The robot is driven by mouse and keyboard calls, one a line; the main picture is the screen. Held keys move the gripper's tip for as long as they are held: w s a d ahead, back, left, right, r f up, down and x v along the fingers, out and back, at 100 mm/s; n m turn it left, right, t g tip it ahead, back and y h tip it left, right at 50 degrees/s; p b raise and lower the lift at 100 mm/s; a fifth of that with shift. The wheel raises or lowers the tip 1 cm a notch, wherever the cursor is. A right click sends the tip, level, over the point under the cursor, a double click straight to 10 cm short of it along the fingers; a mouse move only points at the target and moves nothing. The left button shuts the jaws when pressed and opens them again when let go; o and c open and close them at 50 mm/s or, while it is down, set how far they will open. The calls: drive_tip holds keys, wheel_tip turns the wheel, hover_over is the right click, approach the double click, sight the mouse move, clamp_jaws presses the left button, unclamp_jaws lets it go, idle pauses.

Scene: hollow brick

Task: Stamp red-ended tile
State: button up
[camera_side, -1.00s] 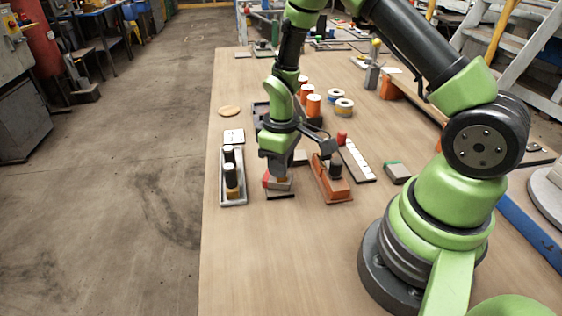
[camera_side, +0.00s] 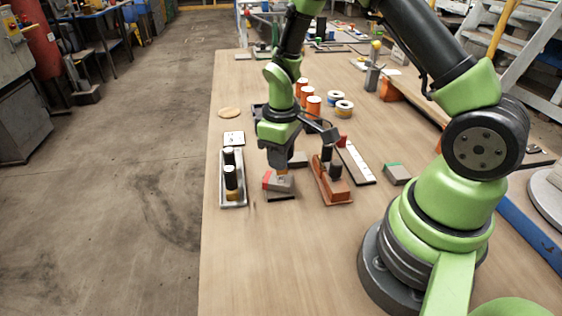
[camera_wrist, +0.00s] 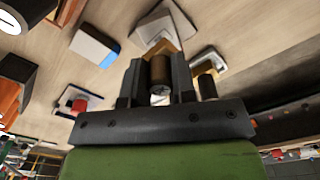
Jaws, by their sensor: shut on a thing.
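The red-ended tile (camera_side: 280,184) is a grey block with a red left end. It lies on a dark base on the table in the side view. My gripper (camera_side: 282,168) points down just above the tile. In the wrist view my gripper (camera_wrist: 158,68) is shut on a stamp by its dark cylindrical handle (camera_wrist: 160,72). The stamp's orange-brown base shows in the wrist view, with a pale grey block (camera_wrist: 165,24) behind it. I cannot tell whether the stamp touches the tile. The fingers hide most of the stamp in the side view.
A grey tray (camera_side: 233,201) with black-handled pieces stands to the left. A red-brown stand (camera_side: 330,186) with dark uprights is close on the right. A green-ended block (camera_side: 397,174) lies farther right. A blue-ended block (camera_wrist: 95,43) shows in the wrist view. The front table is clear.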

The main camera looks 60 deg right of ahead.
drive_tip(key=shift+r, duration=2.25)
